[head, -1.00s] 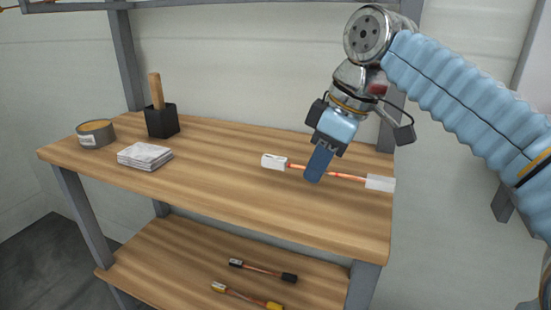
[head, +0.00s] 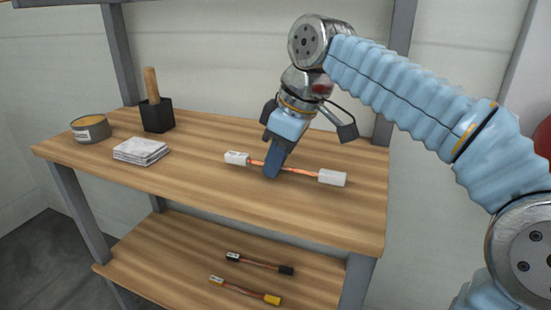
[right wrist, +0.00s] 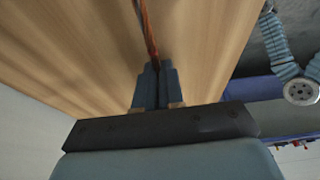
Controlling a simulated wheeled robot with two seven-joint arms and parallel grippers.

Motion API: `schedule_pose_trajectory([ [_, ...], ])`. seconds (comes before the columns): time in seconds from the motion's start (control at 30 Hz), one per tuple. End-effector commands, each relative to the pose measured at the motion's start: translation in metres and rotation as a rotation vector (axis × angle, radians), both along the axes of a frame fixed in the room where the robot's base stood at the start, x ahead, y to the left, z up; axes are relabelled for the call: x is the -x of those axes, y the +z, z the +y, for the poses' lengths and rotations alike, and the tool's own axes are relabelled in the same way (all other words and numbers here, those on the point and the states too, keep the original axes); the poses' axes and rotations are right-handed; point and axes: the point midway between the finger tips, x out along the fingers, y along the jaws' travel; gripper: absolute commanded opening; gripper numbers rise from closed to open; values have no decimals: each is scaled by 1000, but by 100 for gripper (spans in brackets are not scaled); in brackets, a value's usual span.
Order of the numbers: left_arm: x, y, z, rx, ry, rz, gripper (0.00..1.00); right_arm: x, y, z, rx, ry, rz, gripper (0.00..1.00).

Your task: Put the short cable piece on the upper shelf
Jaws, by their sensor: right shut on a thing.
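A cable piece (head: 302,170) with a copper-orange middle and white end blocks is over the upper wooden shelf (head: 200,185), right of its middle. My right gripper (head: 272,172) points down and is shut on the cable's middle. In the right wrist view the copper strand (right wrist: 148,28) runs from between the closed blue fingers (right wrist: 153,70). I cannot tell whether the cable touches the wood. A black-ended cable piece (head: 260,264) and a yellow-ended cable piece (head: 243,290) lie on the lower shelf (head: 165,250). My left gripper is not in view.
On the left of the upper shelf stand a grey tin (head: 90,130), a stack of white cloths (head: 142,151) and a black holder (head: 157,116) with a wooden handle. Grey posts (head: 396,75) frame the shelving. The upper shelf's middle and front are bare.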

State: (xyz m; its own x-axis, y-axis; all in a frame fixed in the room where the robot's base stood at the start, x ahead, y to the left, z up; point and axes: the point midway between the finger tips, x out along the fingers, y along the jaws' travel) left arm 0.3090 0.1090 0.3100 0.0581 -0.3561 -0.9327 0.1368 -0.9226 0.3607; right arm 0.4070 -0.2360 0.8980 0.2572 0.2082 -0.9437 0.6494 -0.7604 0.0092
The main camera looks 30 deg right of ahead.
Motion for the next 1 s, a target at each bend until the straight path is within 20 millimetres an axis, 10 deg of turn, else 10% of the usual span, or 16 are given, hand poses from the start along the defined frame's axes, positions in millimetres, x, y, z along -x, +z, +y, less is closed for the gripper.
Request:
schedule_pose_trajectory([
  [0.33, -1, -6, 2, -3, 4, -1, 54, 0, -9, 0, 0, 0, 1, 0],
  [0.53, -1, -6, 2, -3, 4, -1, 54, 1, -11, 0, 1, 2, 8, 33],
  [1.0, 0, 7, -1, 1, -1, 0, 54, 1, 5, 2, -1, 6, 14, 33],
])
